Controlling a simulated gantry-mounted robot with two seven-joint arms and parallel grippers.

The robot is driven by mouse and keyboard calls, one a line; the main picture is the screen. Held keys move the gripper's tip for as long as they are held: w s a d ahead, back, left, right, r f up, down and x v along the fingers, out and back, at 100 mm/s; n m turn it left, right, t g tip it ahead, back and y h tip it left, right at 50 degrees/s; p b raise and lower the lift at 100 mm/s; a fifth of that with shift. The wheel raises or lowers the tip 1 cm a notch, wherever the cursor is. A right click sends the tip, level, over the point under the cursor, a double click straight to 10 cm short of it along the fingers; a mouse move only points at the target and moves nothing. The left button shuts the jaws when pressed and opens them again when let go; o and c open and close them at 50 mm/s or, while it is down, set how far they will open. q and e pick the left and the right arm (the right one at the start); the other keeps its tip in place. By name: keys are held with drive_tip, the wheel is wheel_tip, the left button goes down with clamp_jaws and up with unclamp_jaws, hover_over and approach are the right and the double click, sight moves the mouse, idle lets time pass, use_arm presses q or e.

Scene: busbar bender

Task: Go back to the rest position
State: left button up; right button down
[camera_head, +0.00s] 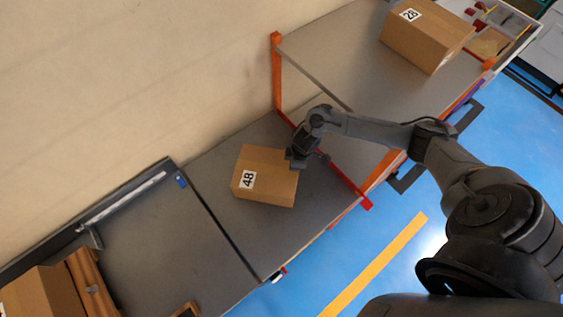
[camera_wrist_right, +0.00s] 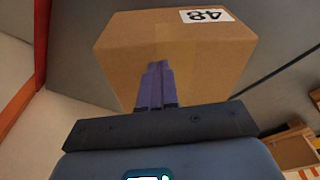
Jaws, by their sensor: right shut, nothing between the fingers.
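My right arm comes in from the right in the head view. Its gripper (camera_head: 296,160) is beside the right edge of a cardboard box labelled 48 (camera_head: 272,186), on the grey surface. In the right wrist view, the gripper's two purple fingers (camera_wrist_right: 157,84) are together with nothing between them. They point at the face of the same box (camera_wrist_right: 205,60); I cannot tell whether they touch it. My left gripper is not in view.
An orange-framed shelf (camera_head: 277,75) stands right of the box and holds another box labelled 28 (camera_head: 426,36). A grey surface (camera_head: 160,235) lies at left, with a box (camera_head: 42,293) at its lower corner. The blue floor (camera_head: 330,275) is at lower right.

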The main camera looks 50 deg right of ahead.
drive_tip(key=shift+s+d, duration=0.3)
drive_tip(key=shift+s, duration=0.1)
wheel_tip(320, 180, up, 2)
drive_tip(key=n+t+p, duration=0.1)
drive_tip(key=t+p, duration=0.1)
hover_over(279, 187)
drive_tip(key=shift+w+y, duration=0.1)
drive_tip(key=shift+y, duration=0.3)
drive_tip(key=s+a+r+m+t+p, duration=0.1)
drive_tip(key=s+a+r+p, duration=0.1)
drive_tip(key=a+r, duration=0.4)
drive_tip(key=s+a+r+m+t+p, duration=0.1)
drive_tip(key=s+a+r+m+p, duration=0.2)
drive_tip(key=r, duration=0.5)
drive_tip(key=s+d+r+m+g+h+p, duration=0.1)
drive_tip(key=s+d+r+m+p, duration=0.1)
drive_tip(key=s+d+r, duration=0.2)
drive_tip(key=s+r, duration=0.3)
drive_tip(key=s, duration=0.1)
drive_tip(key=shift+s+r+m+g+h, duration=0.2)
drive_tip(key=shift+r+m+g+h, duration=0.1)
drive_tip(key=shift+r+h, duration=0.1)
